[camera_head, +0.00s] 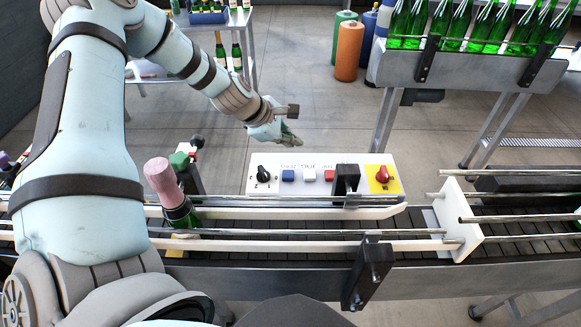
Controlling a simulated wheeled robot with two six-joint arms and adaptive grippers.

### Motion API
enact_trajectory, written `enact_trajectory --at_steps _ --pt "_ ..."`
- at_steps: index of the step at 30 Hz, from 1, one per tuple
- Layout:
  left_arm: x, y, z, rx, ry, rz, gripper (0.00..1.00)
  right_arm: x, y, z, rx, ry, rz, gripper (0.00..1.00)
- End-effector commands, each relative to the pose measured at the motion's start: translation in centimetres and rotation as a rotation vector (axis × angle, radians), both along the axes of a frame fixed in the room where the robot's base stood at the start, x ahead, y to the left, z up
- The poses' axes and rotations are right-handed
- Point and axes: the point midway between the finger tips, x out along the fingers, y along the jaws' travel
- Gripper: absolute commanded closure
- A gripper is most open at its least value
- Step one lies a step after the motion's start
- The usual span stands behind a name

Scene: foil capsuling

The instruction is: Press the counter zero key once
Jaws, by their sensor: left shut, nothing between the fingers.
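The white control panel (350,181) stands behind the conveyor rail in the middle. It carries a black knob (263,175), a blue key (288,175), a white key (309,175), a red key (330,175) and a red knob on a yellow plate (383,176). The labels above the keys are too small to read surely, so I cannot tell for certain which is the counter zero key. My left gripper (290,141) is shut and empty. It appears above and behind the panel, near the blue key, apart from it. My right gripper is not in view.
A green bottle with a pink capsule (164,186) stands on the conveyor (230,277) at left. Metal guide rails and a black bracket (368,272) run before the panel. A rack of green bottles (470,66) is at back right. Gas cylinders (349,50) stand behind.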

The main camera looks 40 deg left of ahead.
Motion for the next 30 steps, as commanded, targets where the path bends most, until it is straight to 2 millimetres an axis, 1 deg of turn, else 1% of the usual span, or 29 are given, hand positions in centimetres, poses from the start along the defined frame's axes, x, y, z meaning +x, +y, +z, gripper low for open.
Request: enact_trajectory --at_steps 4,8,11,21,24,27,30 --pt "0.0 0.0 -0.1 0.001 0.0 0.001 1.0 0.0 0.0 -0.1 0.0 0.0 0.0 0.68" --pt "0.1 0.0 -0.7 0.002 -0.001 0.0 1.0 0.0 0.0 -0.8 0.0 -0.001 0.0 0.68" --pt "0.1 0.0 -1.8 0.001 -0.001 0.001 1.0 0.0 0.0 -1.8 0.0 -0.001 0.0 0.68" --pt "0.1 0.0 -6.9 0.002 -0.002 0.002 1.0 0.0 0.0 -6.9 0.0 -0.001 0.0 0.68" --pt "0.1 0.0 -8.1 0.002 -0.002 0.002 1.0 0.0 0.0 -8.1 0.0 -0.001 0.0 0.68" --pt "0.1 0.0 -8.8 0.002 -0.002 0.002 1.0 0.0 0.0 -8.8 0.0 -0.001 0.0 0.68" --pt "0.1 0.0 -8.9 0.002 -0.002 0.001 1.0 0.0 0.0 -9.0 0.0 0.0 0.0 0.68"
